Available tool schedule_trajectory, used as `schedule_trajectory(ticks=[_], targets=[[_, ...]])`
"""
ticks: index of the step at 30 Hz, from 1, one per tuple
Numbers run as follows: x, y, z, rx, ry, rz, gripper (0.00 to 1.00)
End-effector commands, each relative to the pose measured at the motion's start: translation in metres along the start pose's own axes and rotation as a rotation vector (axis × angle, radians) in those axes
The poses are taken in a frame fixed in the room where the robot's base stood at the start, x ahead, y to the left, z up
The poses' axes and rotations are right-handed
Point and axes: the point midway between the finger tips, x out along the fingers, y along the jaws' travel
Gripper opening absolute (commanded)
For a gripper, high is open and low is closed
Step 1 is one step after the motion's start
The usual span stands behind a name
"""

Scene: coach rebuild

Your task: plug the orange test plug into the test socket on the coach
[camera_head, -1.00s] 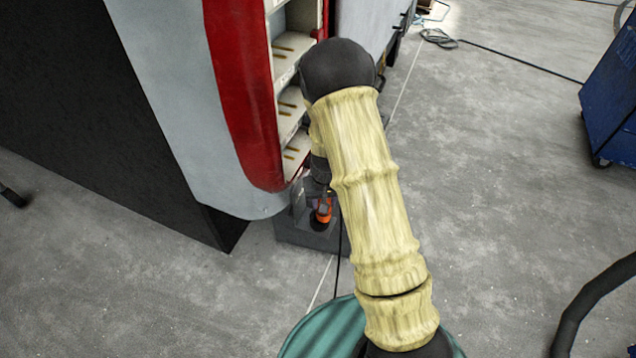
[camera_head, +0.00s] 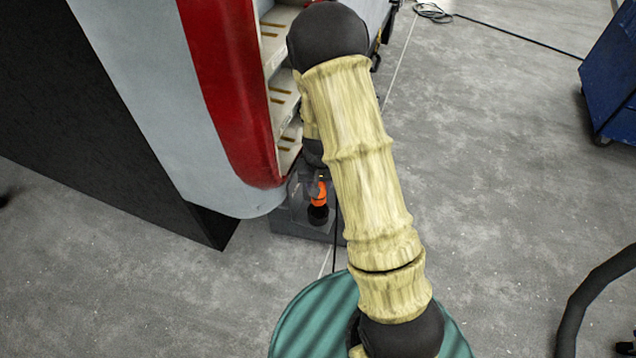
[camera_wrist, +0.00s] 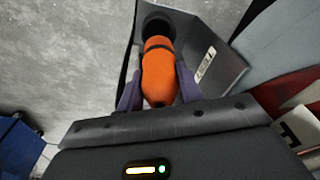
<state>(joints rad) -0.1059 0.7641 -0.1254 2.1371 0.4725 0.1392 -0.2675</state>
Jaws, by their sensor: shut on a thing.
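The orange test plug (camera_wrist: 159,72) has a black round end (camera_wrist: 157,26) pointing away from my wrist. My gripper (camera_wrist: 158,84) is shut on its orange body, with a dark purple finger on each side. In the head view the plug (camera_head: 319,194) shows below my forearm, black end down, in front of a grey box (camera_head: 290,222). I cannot tell whether the plug touches the box. The coach (camera_head: 160,90) stands to the left, pale grey with a red edge band. I cannot make out the test socket; my arm hides part of the coach's side.
The coach's open doorway with steps (camera_head: 281,100) lies left of my arm. A dark cable runs down beside the box. A blue cabinet (camera_head: 612,85) stands at the far right, and a thick black hose (camera_head: 590,300) lies lower right. The concrete floor between is clear.

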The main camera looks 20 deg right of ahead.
Motion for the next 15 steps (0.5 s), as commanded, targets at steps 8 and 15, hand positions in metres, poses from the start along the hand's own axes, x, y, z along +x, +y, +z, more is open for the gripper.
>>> schedule_trajectory(ticks=[8, 15], targets=[[0.026, -0.001, 0.004, -0.002, -0.001, 0.000, 0.02], [0.046, -0.001, 0.006, -0.005, -0.001, 0.000, 0.02]])
